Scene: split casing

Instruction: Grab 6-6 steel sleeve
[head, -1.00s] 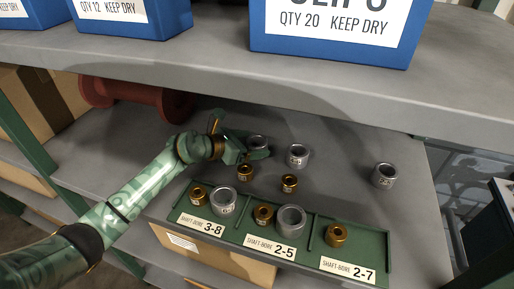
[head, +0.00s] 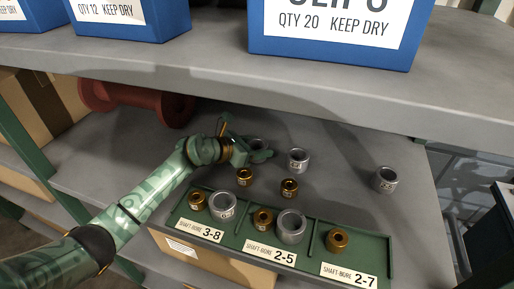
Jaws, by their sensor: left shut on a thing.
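My left gripper (head: 256,154) reaches in from the left over the middle shelf and is shut on a steel sleeve (head: 256,143). The fingers cover much of that sleeve, and its marking cannot be read. Another steel sleeve (head: 298,160) stands just to the right, and a further one (head: 385,179) stands alone near the shelf's right side. Their small markings are too blurred to read surely. My right gripper is not in view.
Brass rings (head: 244,176) and (head: 289,187) stand in front of the gripper. A green tray (head: 376,243) labelled 3-8, 2-5 and 2-7 holds brass rings and steel sleeves at the front. A red spool (head: 128,100) lies behind my arm. An upper shelf (head: 300,88) with blue bins overhangs.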

